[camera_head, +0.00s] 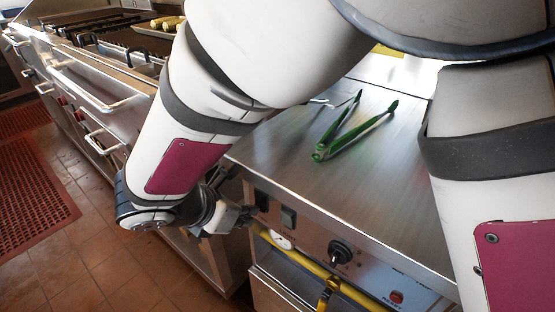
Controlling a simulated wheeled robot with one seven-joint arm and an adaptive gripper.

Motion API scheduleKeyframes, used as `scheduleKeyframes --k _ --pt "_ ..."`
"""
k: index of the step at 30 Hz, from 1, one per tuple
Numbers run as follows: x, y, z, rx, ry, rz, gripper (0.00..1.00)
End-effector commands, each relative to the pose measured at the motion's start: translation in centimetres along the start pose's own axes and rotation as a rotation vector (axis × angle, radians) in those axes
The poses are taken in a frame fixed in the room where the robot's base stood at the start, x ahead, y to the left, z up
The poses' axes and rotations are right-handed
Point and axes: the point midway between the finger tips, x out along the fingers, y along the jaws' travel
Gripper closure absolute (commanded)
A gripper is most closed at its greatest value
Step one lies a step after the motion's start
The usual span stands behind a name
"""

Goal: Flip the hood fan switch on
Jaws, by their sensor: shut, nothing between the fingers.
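Two dark rocker switches sit on the steel front panel of the counter, a left switch (262,200) and a right switch (288,217). Small lettering near them is too small to read surely, so I cannot tell which one is the hood fan switch or whether either is on. My gripper (248,214) is shut and empty, just left of the left switch and close to the panel. Whether its fingertips touch the panel or a switch cannot be told. Part of the gripper is hidden behind my wrist.
Green tongs (350,132) lie on the steel countertop (285,155). A black knob (340,252) and a red button (397,297) are further right on the panel. A yellow rail or hose (310,264) runs below. The grill (110,45) stands at the back left.

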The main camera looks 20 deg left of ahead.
Motion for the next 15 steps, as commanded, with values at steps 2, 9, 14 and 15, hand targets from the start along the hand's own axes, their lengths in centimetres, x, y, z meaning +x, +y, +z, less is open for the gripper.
scheduleKeyframes --k 2,9,14,15 --pt "0.55 0.05 -0.23 -0.002 -0.037 0.001 1.0" --pt "1.18 0.0 0.05 0.002 -0.089 0.0 1.0" --pt "1.21 -0.03 0.18 0.004 -0.09 -0.002 1.0" --pt "1.22 -0.04 0.2 0.004 -0.09 -0.002 1.0"
